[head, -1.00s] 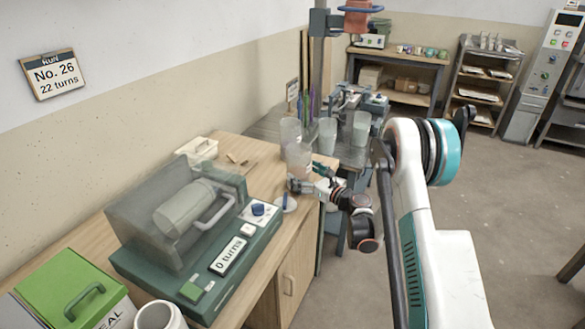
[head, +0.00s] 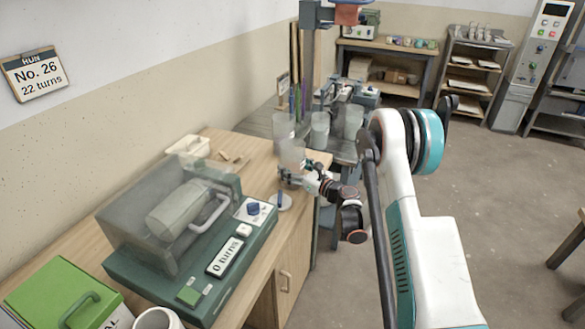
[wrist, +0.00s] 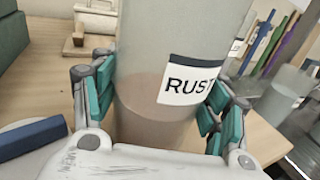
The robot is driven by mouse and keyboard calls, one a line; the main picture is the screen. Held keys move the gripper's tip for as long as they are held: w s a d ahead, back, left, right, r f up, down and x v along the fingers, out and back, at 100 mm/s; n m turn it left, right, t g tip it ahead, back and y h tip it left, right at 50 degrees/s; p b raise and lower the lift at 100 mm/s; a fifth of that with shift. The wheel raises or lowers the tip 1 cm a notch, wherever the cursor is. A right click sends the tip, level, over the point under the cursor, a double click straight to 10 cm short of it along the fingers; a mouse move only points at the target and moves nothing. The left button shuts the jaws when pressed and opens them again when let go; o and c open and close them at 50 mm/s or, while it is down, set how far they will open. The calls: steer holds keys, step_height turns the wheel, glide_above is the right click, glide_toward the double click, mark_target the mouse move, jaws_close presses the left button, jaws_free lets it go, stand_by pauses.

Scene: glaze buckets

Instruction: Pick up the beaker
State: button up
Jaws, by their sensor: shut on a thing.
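The beaker (head: 291,153) is clear, with a brownish content low down and a white label reading RUST in the wrist view (wrist: 165,95). My gripper (head: 293,175) is at the beaker near the far end of the wooden bench. In the wrist view, its teal finger pads (wrist: 160,105) press on both sides of the beaker's lower part, and the beaker stands upright between them. My gripper's palm hides the beaker's base, so I cannot tell whether it touches the bench.
More clear beakers (head: 320,130) stand on the grey table behind, beside tall coloured rods (head: 296,85). A green machine (head: 195,255) with a clear cover and a blue stick on a small white dish (head: 284,204) are nearer on the bench.

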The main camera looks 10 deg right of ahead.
steer(key=shift+r, duration=0.15)
step_height(320, 180, up, 20)
steer(key=p, duration=0.6)
steer(key=shift+f+p, duration=0.2)
steer(key=shift+p, duration=0.2)
stand_by(0.3)
stand_by(0.8)
